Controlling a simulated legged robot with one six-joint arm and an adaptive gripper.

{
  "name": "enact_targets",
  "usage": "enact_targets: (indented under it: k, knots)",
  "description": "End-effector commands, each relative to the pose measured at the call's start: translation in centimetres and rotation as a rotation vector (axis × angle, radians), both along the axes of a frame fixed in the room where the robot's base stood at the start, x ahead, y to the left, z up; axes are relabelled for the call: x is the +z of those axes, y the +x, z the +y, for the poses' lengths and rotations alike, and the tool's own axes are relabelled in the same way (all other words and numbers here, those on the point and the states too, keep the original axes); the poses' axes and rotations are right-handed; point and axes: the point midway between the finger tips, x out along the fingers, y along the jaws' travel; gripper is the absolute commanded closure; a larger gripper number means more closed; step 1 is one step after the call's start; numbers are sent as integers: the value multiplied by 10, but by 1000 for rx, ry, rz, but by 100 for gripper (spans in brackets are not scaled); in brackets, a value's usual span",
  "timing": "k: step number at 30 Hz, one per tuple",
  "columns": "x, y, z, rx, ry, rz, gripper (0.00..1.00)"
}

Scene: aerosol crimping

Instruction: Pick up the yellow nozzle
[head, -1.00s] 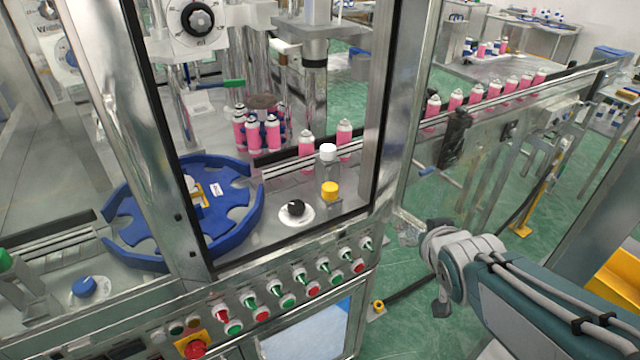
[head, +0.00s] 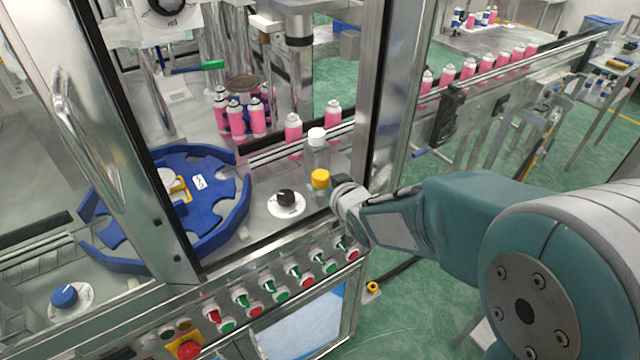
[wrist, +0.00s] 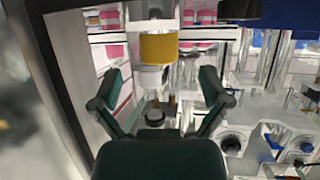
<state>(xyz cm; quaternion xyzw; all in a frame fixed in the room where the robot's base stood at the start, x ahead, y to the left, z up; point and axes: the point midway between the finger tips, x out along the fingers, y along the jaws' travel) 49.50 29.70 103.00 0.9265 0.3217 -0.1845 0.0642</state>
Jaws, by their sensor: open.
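The yellow nozzle (head: 320,179) stands at the front right of the machine deck, in front of a clear column with a white cap (head: 317,136). In the wrist view the yellow nozzle (wrist: 158,47) is beyond the fingertips, in the upper middle, between the lines of the two fingers. My gripper (wrist: 161,76) is open and empty, its fingers spread apart. In the head view the end of my arm is just right of the nozzle, at the machine's open edge; the fingers cannot be made out there.
A black knob (head: 287,197) on a white disc is left of the nozzle. A blue star wheel (head: 205,190) lies further left. Pink cans (head: 293,128) stand behind. The metal door post (head: 378,120) rises close to my arm. A button panel (head: 290,290) runs below.

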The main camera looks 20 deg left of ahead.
Motion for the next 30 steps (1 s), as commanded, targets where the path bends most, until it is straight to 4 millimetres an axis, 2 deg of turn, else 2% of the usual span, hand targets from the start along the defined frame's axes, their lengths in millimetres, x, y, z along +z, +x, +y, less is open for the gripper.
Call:
enact_targets:
  k: [9,19,25,26,30]
  knots:
    - [-20,29,23,0,-1,2,4]
    - [-21,34,26,0,0,0,4]
    - [-21,34,26,0,0,0,93]
    - [-21,34,26,0,-1,1,100]
    - [-21,34,27,0,0,0,100]
